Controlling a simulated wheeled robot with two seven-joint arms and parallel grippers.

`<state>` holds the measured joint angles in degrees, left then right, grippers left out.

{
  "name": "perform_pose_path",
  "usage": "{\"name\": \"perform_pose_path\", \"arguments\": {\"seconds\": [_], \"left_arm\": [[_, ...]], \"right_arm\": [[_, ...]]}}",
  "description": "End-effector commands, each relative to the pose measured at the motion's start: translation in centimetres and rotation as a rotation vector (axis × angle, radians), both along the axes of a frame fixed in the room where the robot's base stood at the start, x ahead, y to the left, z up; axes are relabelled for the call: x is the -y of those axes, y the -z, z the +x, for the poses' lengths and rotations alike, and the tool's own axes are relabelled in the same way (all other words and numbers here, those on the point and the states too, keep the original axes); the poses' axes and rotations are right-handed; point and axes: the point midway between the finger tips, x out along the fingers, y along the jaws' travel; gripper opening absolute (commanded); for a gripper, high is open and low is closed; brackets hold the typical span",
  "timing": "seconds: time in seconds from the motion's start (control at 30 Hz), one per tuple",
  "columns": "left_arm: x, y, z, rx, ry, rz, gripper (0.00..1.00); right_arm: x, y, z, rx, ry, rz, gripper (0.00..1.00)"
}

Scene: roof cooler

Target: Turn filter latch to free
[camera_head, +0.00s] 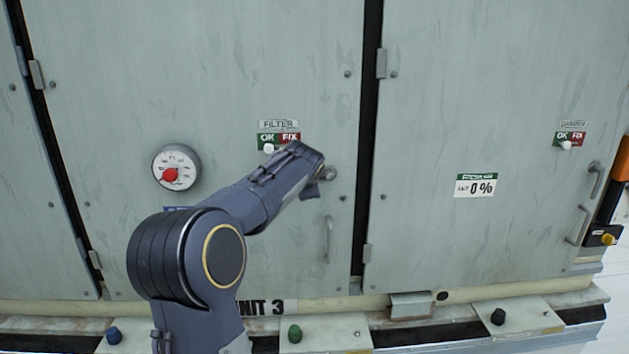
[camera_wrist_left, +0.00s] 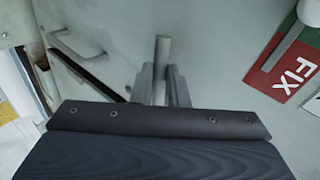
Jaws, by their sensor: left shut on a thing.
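The filter latch (camera_head: 331,173) is a small grey fitting near the right edge of the middle cabinet door. In the left wrist view a grey bar, the latch handle (camera_wrist_left: 163,52), stands up between the finger pads. My left gripper (camera_wrist_left: 164,85) is shut on this handle. In the head view my left arm reaches up from the lower middle, and its wrist hides the fingers and most of the latch. My right gripper is in neither view.
The door (camera_head: 110,110) carries a round gauge (camera_head: 176,167) with a red centre, and a green and red OK/FIX plate (camera_head: 279,140) under a FILTER label. A vertical pull handle (camera_head: 328,238) is below the latch. A dark gap separates the right door (camera_head: 440,90).

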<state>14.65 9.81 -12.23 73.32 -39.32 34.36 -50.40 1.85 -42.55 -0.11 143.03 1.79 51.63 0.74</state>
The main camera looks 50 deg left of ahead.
Motion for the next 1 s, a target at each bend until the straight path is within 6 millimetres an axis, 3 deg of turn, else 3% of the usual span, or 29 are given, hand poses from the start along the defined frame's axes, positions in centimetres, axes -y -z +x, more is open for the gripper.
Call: {"name": "perform_pose_path", "arguments": {"seconds": [0.33, 0.9, 0.93, 1.0], "left_arm": [[0.16, -1.02, 0.0, -0.113, 0.004, 0.099, 0.0], [0.21, -1.13, 0.04, -0.134, 0.005, 0.119, 0.0], [0.21, -1.13, 0.04, -0.134, 0.005, 0.119, 0.16], [0.2, -1.11, 0.04, -0.134, 0.005, 0.119, 0.26]], "right_arm": [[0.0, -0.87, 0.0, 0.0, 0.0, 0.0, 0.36], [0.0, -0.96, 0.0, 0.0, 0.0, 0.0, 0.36], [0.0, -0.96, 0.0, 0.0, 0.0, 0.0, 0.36], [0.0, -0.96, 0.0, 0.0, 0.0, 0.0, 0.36]]}}
